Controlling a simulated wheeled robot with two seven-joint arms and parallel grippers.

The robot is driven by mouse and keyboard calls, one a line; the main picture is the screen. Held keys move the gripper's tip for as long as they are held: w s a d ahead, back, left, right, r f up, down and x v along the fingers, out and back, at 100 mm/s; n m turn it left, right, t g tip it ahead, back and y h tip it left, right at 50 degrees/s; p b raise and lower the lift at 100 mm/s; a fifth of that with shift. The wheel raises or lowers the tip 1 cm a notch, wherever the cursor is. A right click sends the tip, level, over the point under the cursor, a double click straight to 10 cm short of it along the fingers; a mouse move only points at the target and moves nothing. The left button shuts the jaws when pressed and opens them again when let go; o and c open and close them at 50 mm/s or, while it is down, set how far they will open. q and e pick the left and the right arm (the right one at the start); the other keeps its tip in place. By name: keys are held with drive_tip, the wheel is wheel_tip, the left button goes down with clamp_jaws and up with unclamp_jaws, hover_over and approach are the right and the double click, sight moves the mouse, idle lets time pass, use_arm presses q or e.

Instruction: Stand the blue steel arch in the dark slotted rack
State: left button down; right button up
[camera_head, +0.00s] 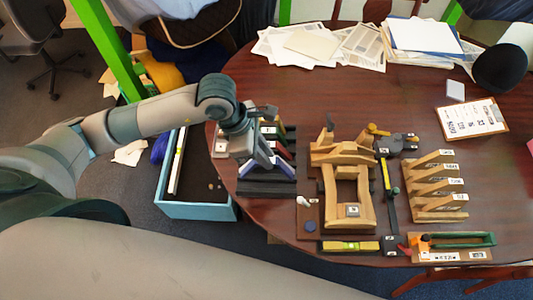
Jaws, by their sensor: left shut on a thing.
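The dark slotted rack (262,188) lies near the left edge of the round wooden table. My left gripper (258,160) is over the rack, pointing down, and is shut on the blue steel arch (284,166). Part of the arch is hidden behind the gripper, and its blue-violet leg slants down at the right of the fingers. I cannot tell whether the arch touches the rack. Red and dark pieces (284,142) show behind the gripper at the rack's far part. My right gripper is not in view.
A wooden saddle frame (344,180) stands right of the rack, with a slatted wooden rack (437,187) farther right. Papers (318,45) lie at the back. A blue-rimmed bin (195,211) stands beside the table. The table behind the saddle frame is mostly clear.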

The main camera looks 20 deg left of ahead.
use_arm(q)
drive_tip(key=shift+f, duration=0.15)
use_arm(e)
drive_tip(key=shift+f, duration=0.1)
use_arm(q)
drive_tip(key=shift+f+b, duration=0.85)
drive_tip(key=shift+f, duration=0.9)
drive_tip(key=shift+r, duration=0.1)
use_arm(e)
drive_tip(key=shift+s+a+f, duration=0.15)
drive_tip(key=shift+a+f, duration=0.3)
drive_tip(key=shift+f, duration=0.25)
use_arm(q)
drive_tip(key=shift+b, duration=0.35)
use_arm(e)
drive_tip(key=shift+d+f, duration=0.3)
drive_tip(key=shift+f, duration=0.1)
use_arm(q)
drive_tip(key=shift+f+b, duration=0.2)
drive_tip(key=shift+b, duration=0.1)
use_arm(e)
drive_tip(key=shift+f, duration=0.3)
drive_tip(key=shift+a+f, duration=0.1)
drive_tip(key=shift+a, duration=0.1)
use_arm(q)
drive_tip(key=shift+f+b, duration=0.55)
drive_tip(key=shift+b, duration=0.15)
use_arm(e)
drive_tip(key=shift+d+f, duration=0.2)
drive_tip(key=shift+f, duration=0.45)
